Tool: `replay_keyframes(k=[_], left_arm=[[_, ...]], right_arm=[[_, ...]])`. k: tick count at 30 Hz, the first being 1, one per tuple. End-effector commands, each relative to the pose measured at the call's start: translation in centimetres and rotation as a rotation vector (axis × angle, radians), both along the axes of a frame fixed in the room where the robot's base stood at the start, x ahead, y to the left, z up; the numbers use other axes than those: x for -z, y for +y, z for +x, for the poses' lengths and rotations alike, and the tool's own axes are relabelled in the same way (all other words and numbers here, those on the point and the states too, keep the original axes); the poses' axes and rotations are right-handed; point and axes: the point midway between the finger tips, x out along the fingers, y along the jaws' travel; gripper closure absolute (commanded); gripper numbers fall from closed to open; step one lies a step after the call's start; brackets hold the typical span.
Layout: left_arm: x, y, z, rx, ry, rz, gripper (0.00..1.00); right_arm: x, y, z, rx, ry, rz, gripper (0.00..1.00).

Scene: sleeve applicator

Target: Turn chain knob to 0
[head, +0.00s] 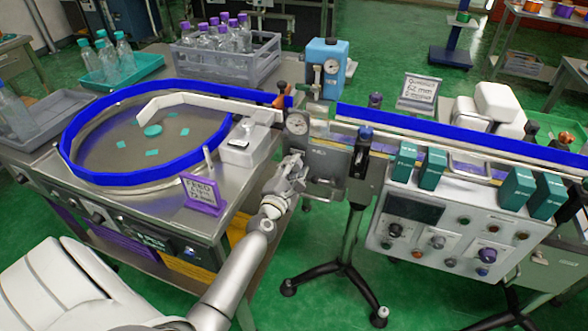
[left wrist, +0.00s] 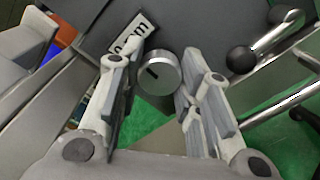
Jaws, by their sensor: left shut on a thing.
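My left gripper (head: 292,165) reaches the front of a grey metal box (head: 326,168) under the conveyor. In the left wrist view, the fingers of my left gripper (left wrist: 158,88) are shut on a round silver knob (left wrist: 158,73), one finger on each side. A dark slot marks the knob's face. A white label (left wrist: 130,35) beside it is partly hidden by a finger; its lettering ends in what looks like "mm". The knob is hidden by my gripper in the head view. I cannot read a name for this knob. My right gripper does not show.
A control panel (head: 415,252) with several knobs stands right of my gripper. A round turntable with a blue rim (head: 62,150) is at left, with a purple sign (head: 203,193) at its front. A black ball-ended lever (left wrist: 240,60) is close right of the knob in the wrist view.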

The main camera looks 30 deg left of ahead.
Motion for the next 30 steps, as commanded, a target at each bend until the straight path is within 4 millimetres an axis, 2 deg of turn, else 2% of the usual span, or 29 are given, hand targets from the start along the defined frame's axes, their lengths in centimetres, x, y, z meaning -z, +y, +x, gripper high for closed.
replay_keyframes(k=[14,15,20,30], left_arm=[[0.20,-0.16,-0.02,0.003,0.000,-0.017,0.92],[0.20,-0.16,-0.02,0.003,0.000,-0.017,0.66],[0.14,-0.13,-0.02,0.002,0.000,-0.015,0.46],[0.04,-0.06,-0.12,0.001,-0.003,-0.015,0.45]], right_arm=[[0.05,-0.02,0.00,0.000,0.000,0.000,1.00],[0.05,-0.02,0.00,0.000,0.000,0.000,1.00],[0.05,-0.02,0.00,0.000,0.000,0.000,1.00],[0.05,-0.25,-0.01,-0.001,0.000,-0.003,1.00]])
